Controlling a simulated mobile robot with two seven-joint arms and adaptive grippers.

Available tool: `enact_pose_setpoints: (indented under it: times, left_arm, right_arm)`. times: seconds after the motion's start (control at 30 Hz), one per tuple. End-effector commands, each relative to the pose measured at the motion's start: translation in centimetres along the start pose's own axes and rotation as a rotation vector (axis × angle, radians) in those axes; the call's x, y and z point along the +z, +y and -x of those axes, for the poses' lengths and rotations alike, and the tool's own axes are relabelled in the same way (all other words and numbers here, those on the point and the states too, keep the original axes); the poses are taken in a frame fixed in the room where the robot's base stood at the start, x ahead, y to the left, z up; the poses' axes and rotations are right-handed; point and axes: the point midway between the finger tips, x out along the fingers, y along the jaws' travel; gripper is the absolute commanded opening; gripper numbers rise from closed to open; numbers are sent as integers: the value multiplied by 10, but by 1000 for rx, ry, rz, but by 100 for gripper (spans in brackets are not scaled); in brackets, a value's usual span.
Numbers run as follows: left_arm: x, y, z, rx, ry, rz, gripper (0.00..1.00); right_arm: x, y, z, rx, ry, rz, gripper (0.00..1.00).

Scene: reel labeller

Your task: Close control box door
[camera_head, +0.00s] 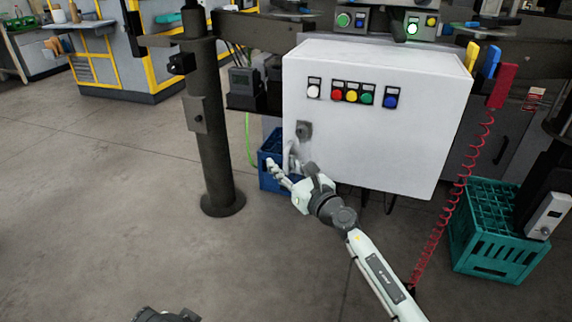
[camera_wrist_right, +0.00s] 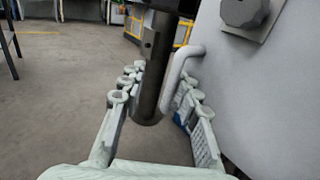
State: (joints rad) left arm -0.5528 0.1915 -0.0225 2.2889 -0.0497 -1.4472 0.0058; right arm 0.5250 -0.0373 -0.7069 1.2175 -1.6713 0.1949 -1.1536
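The white control box door (camera_head: 375,135) faces me in the head view, with a row of coloured buttons and a grey latch knob (camera_head: 304,130) at its left side. The knob also shows at the top right of the wrist view (camera_wrist_right: 246,10). A pale bar handle (camera_wrist_right: 176,76) stands out from the door below the knob. My right gripper (camera_head: 281,160) is at the door's lower left edge. Its fingers (camera_wrist_right: 158,88) are spread, with the handle between them, closer to the right finger. Contact is unclear. I cannot tell how far the door stands open.
A dark post (camera_head: 212,140) stands left of the box. A blue crate (camera_head: 268,172) sits on the floor behind my right gripper. A teal crate (camera_head: 490,240) and a red coiled hose (camera_head: 455,200) are at the right. The floor at left is clear.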

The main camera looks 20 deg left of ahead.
Motion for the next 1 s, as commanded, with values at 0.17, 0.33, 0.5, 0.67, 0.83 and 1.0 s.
enact_pose_setpoints:
  times: [0.17,0.33,0.5,0.67,0.83,1.0]
  left_arm:
    - [0,0,0,1,1,1,40]
    - [-1,2,-1,5,2,7,40]
    - [-1,2,0,4,2,5,40]
    - [-1,2,0,3,2,4,40]
    - [-1,1,0,3,2,3,40]
    - [-1,1,0,3,2,3,40]
  right_arm:
    - [0,-2,1,-4,0,0,31]
    - [-1,-4,2,-7,0,0,31]
    - [-1,-5,20,-8,1,4,31]
    - [-2,-2,54,-6,0,-1,31]
    - [-1,-2,89,-6,0,0,31]
    - [0,-1,112,-4,0,0,31]
